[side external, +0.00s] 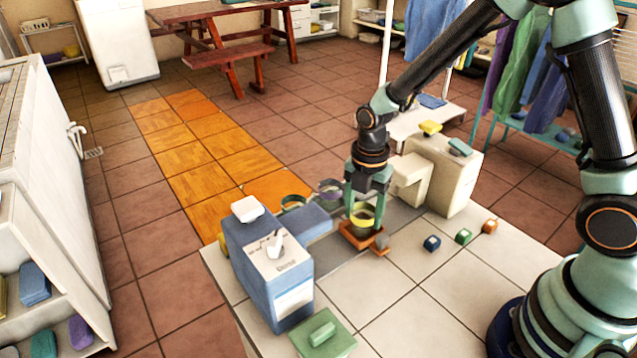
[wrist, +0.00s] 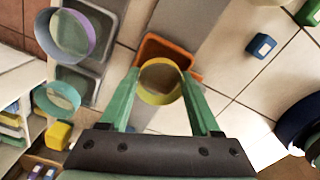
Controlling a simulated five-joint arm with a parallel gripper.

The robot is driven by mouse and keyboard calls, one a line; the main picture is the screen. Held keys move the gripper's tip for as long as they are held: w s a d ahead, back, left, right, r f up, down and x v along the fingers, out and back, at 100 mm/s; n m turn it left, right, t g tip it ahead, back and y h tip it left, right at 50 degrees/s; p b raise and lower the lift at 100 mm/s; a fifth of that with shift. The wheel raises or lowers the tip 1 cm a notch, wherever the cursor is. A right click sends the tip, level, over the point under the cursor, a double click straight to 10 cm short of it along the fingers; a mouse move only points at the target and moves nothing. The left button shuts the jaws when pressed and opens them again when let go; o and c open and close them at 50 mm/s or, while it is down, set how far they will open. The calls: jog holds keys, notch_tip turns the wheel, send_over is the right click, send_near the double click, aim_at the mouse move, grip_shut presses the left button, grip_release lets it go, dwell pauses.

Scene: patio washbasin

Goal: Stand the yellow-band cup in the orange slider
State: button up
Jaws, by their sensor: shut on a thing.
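The yellow-band cup (side external: 363,217) is upright between the fingers of my gripper (side external: 364,204), which points down. The wrist view shows the cup's round yellow rim (wrist: 160,98) between the two green fingers (wrist: 163,108). The orange slider (side external: 348,240) is a small open tray directly below the cup; it also shows in the wrist view (wrist: 152,42), behind and around the cup. The cup's base is at or just inside the slider's walls. I cannot tell whether it touches the slider's floor.
A purple-band cup (side external: 330,188) and a green-band cup (side external: 293,202) stand left of my gripper. A blue machine (side external: 268,270) stands at the front left and a cream machine (side external: 455,180) at the right. Small blue (side external: 431,243), green (side external: 463,236) and orange (side external: 490,226) blocks lie on the tiles.

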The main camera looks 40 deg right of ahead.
jog(key=shift+f, duration=0.1)
jog(key=o, duration=1.2)
notch_tip(320, 180, up, 11)
jog(key=shift+s+d+r+m+t, duration=0.9)
jog(key=shift+s+r+m, duration=0.75)
jog(key=shift+m, duration=2.1)
jog(key=shift+s+d+r+m+t, duration=0.85)
jog(key=shift+s+r+m, duration=0.8)
jog(key=shift+m, duration=2.05)
jog(key=shift+s+d+r+m+t, duration=0.9)
jog(key=shift+s+r+m, duration=0.75)
jog(key=shift+m, duration=2.1)
jog(key=shift+w+a+r, duration=0.15)
jog(key=shift+w+r, duration=0.05)
jog(key=shift+r, duration=0.05)
